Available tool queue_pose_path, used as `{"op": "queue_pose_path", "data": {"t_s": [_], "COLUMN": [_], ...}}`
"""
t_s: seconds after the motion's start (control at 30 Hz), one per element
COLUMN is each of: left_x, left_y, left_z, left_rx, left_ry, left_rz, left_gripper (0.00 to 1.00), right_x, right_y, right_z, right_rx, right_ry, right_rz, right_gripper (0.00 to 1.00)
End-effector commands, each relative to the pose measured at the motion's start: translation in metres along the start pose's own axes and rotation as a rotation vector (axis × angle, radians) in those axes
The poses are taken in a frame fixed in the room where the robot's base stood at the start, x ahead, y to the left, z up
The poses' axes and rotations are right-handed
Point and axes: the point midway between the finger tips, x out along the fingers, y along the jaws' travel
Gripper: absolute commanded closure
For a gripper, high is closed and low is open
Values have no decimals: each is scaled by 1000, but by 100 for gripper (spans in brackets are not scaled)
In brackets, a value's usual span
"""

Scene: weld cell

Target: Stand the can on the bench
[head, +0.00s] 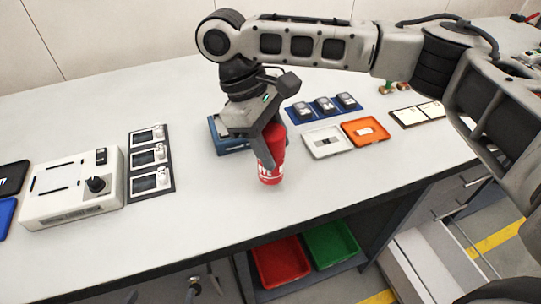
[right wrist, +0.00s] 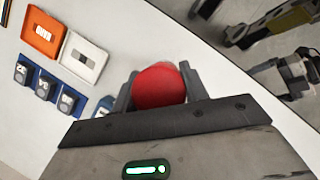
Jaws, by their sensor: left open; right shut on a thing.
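The red can (head: 270,168) with white lettering is upright at the front middle of the bench (head: 210,206). My right gripper (head: 268,140) is shut around it from above, with one finger covering part of its side. In the right wrist view the can's round red end (right wrist: 160,86) sits between the two fingers. The can's base is at or very near the bench top; I cannot tell if it touches. My left gripper (head: 194,290) is low at the bottom of the head view, in front of the bench edge, open and empty.
A blue box (head: 228,146) stands just behind the can. White (head: 325,143) and orange (head: 365,131) trays lie to its right. A control box (head: 72,188) and a panel of meters (head: 150,160) are at left. Red and green bins (head: 280,262) sit under the bench.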

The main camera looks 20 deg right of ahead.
Motion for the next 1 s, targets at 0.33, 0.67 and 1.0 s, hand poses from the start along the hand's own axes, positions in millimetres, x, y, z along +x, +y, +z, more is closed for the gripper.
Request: {"op": "queue_pose_path", "data": {"t_s": [0.33, 0.67, 1.0], "left_x": [-2, 0, 1], "left_y": [0, -1, -2], "left_z": [-4, -4, -5], "left_rx": [2, 4, 5], "left_ry": [2, -1, 4], "left_rz": [0, -2, -3], "left_gripper": [0, 0, 0], "right_x": [32, 34, 35], "right_y": [2, 1, 2], "right_z": [-18, -19, -20], "right_rx": [0, 0, 1], "right_ry": [-1, -1, 0], "right_rz": [2, 0, 1], "right_gripper": [84, 84, 34]}}
